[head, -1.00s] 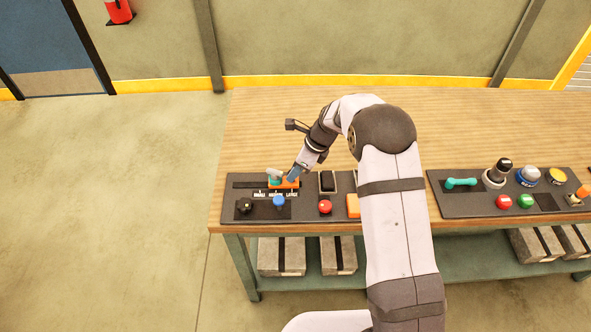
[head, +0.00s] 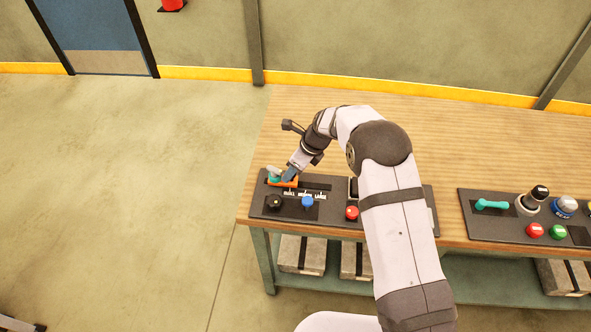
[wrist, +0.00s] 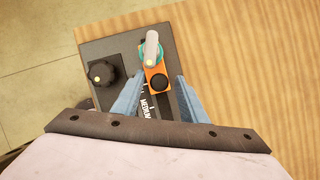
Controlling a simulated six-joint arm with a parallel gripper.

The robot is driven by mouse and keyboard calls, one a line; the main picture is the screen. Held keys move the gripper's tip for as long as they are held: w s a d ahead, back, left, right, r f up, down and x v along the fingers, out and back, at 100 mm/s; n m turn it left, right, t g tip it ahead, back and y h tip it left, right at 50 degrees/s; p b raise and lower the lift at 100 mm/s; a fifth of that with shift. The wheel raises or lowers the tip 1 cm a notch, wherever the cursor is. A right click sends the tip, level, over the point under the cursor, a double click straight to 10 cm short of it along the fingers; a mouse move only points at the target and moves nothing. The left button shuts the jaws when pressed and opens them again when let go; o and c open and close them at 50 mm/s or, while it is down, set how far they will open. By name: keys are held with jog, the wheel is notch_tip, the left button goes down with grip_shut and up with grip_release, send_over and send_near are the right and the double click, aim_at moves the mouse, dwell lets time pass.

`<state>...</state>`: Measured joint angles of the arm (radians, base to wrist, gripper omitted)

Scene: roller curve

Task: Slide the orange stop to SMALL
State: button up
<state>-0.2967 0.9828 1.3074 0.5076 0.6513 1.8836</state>
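The orange stop (head: 284,184) sits at the left end of its dark slot in the head view, above the SMALL label (head: 289,194). My gripper (head: 289,176) is down at the stop. In the wrist view my gripper's blue fingers (wrist: 160,78) stand apart, one on each side of the stop, with small gaps seeming to show. Contact at the tips is unclear. The MEDIUM label (wrist: 146,104) is partly visible there.
A black knob (head: 274,202), a blue button (head: 307,202) and a red button (head: 351,213) lie in front of the slot on the same panel. A second panel (head: 480,222) with more controls is to the right. The wooden table (head: 300,120) behind is clear.

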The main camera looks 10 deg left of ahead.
jog(key=shift+s, duration=0.1)
dwell(0.4)
jog(key=shift+d+r, duration=0.1)
jog(key=shift+r, duration=0.05)
jog(key=b+v, duration=0.2)
jog(key=v, duration=0.4)
jog(key=shift+r+b, duration=0.4)
jog(key=shift+s, duration=0.1)
jog(key=shift+d, duration=0.1)
jog(key=s+d+n+h, duration=0.1)
jog(key=s+d+n, duration=0.6)
jog(key=s, duration=0.3)
jog(key=s+d+r+n+g+h, duration=0.1)
jog(key=s+d+n, duration=0.6)
jog(key=s, duration=0.3)
jog(key=s+d+n+h, duration=0.2)
jog(key=s+d+n, duration=0.5)
jog(key=s, duration=0.3)
jog(key=shift+d+r+n+g, duration=0.3)
jog(key=shift+r+n+g, duration=0.1)
jog(key=shift+n, duration=0.4)
